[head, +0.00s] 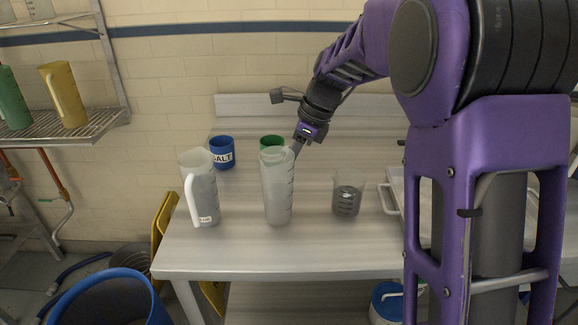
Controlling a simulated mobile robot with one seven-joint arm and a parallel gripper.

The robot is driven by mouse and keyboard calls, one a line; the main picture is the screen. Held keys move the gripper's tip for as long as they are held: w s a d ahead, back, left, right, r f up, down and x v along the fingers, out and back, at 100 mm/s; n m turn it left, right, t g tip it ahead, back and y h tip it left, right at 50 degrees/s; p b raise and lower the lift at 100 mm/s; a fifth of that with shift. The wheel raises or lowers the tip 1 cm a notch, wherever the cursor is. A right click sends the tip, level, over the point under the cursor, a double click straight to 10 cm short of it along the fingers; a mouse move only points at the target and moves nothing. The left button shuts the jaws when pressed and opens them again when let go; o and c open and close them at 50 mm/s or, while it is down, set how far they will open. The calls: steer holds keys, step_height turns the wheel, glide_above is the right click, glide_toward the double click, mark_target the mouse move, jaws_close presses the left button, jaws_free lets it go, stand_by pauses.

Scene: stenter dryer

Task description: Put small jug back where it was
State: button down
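Two translucent grey jugs stand upright on the table in the head view: one with a white handle and a small label (203,190) at the left, and one with graduation marks (278,190) near the middle. I cannot tell for sure which is the small jug; the two look close in size. My gripper (298,148) points down at the upper right rim of the middle jug. Its fingertips are small and partly hidden by that rim, so I cannot see whether they are open or shut, or whether they touch the jug.
A blue SALT pot (222,153) and a green pot (272,142) stand behind the jugs. A beaker with dark contents (347,194) and a white tray (391,196) are to the right. A wire shelf (75,126) holds a green jug (13,98) and yellow jug (66,96).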

steer(key=shift+f, duration=0.2)
steer(key=c, duration=1.3)
jaws_free()
steer(key=shift+f, duration=0.15)
steer(key=o, duration=0.4)
steer(key=shift+o, duration=0.2)
steer(key=p+v, duration=0.2)
steer(key=v, duration=1)
steer(key=shift+r+p, duration=0.25)
steer(key=shift+p, duration=0.1)
steer(key=shift+s+f, duration=0.1)
